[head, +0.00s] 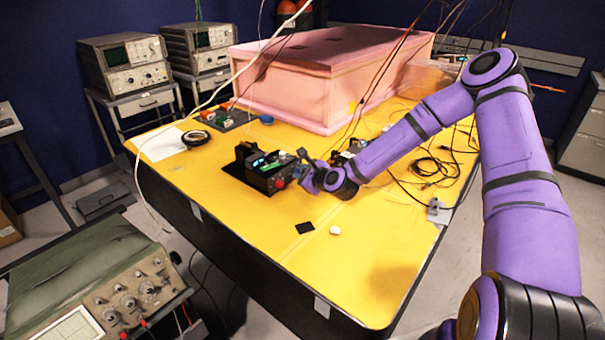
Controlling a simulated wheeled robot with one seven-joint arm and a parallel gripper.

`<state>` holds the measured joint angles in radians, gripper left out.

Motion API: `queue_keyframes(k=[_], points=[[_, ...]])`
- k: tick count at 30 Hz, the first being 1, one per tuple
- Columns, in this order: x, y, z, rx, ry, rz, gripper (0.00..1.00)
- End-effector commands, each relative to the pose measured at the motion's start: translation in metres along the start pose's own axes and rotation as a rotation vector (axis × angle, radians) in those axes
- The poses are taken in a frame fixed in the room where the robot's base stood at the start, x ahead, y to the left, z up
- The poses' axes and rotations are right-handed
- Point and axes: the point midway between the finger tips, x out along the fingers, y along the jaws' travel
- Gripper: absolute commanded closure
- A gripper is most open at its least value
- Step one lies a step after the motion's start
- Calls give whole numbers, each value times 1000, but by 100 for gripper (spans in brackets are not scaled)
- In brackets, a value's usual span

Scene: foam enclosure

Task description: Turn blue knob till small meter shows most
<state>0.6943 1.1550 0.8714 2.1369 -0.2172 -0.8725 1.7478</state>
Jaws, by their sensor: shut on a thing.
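A black instrument box (262,170) with a green part and a small lit display (258,162) stands on the yellow table, left of my gripper. The display is too small to read. A red part (280,183) shows on its near right end. My gripper (301,166) is at the right end of this box, shut on a small part there. The fingers and wrist hide that part, and I cannot make out its colour. I see no clear blue knob on the box.
A large pink foam enclosure (325,80) fills the back of the yellow table (385,245). A blue round item (266,119) lies before it. Loose black cables (432,165) lie to the right. A black square (305,228) and a white disc (335,230) lie in front.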

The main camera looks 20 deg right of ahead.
Motion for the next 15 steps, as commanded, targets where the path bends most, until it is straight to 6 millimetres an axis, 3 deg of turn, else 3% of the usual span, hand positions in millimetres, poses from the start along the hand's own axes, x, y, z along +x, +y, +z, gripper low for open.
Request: queue_keyframes(k=[15], points=[[0, 2, 0, -112, 0, -46, 99]])
